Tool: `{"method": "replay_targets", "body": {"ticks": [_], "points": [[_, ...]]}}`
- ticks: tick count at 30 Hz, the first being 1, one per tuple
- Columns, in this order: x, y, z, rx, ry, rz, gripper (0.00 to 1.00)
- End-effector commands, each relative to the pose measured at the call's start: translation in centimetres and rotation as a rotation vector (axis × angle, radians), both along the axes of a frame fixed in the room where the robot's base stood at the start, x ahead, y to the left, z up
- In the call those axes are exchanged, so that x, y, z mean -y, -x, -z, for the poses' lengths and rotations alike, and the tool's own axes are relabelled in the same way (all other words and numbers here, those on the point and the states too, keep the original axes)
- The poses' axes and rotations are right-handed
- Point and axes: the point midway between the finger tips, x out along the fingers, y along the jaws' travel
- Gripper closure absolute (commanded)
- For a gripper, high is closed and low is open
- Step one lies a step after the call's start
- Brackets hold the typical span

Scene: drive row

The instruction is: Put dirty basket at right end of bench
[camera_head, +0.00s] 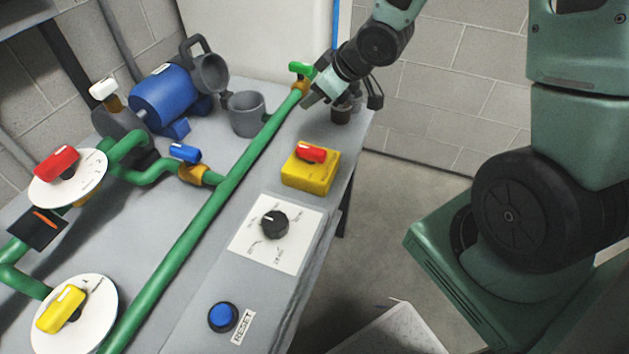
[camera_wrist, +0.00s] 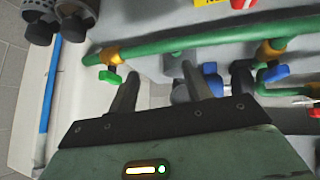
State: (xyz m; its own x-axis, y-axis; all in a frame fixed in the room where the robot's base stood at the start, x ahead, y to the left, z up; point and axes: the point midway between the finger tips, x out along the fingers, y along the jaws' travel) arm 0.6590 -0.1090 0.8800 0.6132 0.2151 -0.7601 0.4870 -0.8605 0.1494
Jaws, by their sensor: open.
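Two small grey perforated baskets with dark ends stand side by side at the upper left of the wrist view, one on the left (camera_wrist: 38,14) and one on the right (camera_wrist: 76,16). I cannot tell which is the dirty one. In the head view they are partly hidden behind my gripper, with one dark basket (camera_head: 341,115) showing at the far right corner of the bench (camera_head: 215,265). My gripper (camera_head: 316,97) is open and empty, near the green pipe's far end. Its two fingers (camera_wrist: 160,88) also show in the wrist view, apart from the baskets.
A green pipe (camera_head: 190,235) with a green valve handle (camera_head: 301,69) runs along the bench. A grey open pot (camera_head: 247,115) and blue motor (camera_head: 163,97) stand left of it. A yellow switch box (camera_head: 310,172) is on the near side. Open floor lies right.

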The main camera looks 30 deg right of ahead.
Motion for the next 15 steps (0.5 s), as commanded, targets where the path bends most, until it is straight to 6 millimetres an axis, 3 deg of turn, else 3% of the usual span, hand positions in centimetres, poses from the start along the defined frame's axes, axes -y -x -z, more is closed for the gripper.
{"method": "replay_targets", "body": {"ticks": [1, 5, 6, 9, 12, 15], "points": [[-3.2, 1.4, -1.1, -0.049, 0.031, -0.015, 0.5], [-9.5, 7.6, -2.8, -0.23, 0.098, -0.022, 0.5], [-11.2, 10.0, -3.4, -0.286, 0.115, -0.029, 0.5], [-14.4, 16.1, -4.5, -0.422, 0.154, -0.055, 0.5], [-16.2, 21.5, -5.4, -0.534, 0.184, -0.084, 0.5], [-16.9, 25.0, -6.0, -0.608, 0.205, -0.104, 0.5]]}}
